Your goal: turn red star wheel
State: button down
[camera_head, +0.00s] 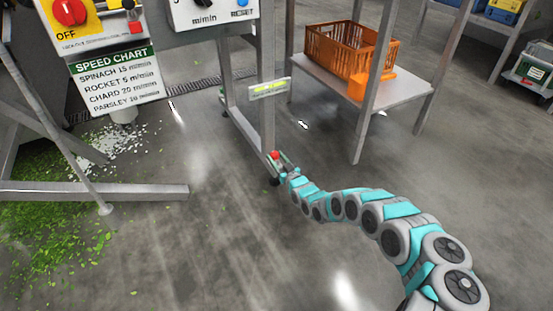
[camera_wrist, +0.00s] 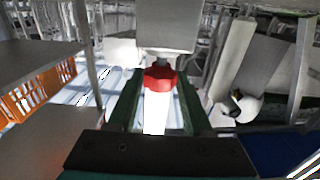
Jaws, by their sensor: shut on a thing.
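The red star wheel (camera_wrist: 160,77) sits between my gripper's two fingers in the wrist view, just below the end of a grey metal leg (camera_wrist: 166,25). My gripper (camera_wrist: 157,105) is shut on the wheel, with one dark green finger on each side. In the head view the red star wheel (camera_head: 274,156) is small, low at the foot of the machine's leg (camera_head: 243,118). My gripper (camera_head: 281,163) is at it there, at the end of my outstretched arm. The fingers partly hide the wheel in that view.
A spirit level (camera_head: 270,87) is on the frame above the wheel. A steel table (camera_head: 400,112) with an orange crate (camera_head: 335,50) stands to the right. A speed chart (camera_head: 115,78) and control boxes are at upper left. Green leaves (camera_head: 45,215) litter the left floor. The middle floor is clear.

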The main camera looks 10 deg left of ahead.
jog(key=shift+s+a+r+m+h+p, duration=0.15)
jog(key=shift+m+h+p, duration=0.2)
jog(key=shift+p, duration=0.35)
